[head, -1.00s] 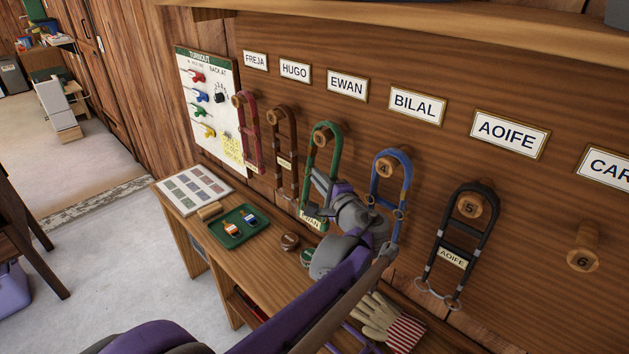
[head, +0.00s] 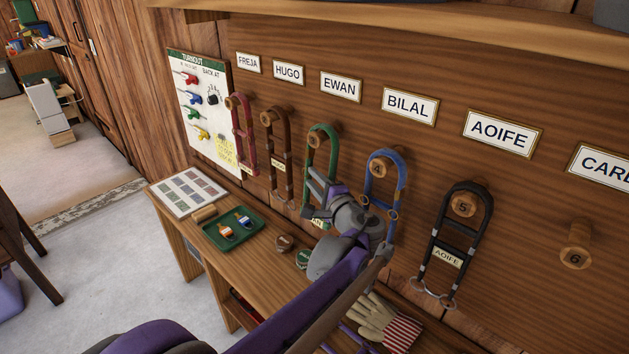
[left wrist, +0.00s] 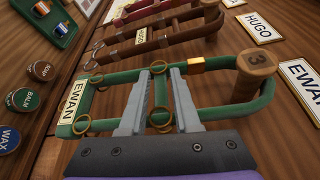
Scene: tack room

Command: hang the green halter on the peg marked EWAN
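The green halter (head: 310,150) is on the numbered peg 3 (head: 314,138) below the EWAN sign (head: 341,87). In the left wrist view the halter (left wrist: 110,90) has its top loop around peg 3 (left wrist: 257,66), behind the peg's end, and an EWAN tag (left wrist: 74,101). In the head view my left gripper (head: 317,188) covers the halter's lower part. My right gripper is not in view.
Red, brown, blue (head: 369,190) and black (head: 434,240) halters hang on neighbouring pegs; peg 6 (head: 575,248) is bare. Below are a bench with a green tray (head: 213,236), round tins (head: 284,243) and gloves (head: 378,318). A turnout board (head: 200,125) is at left.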

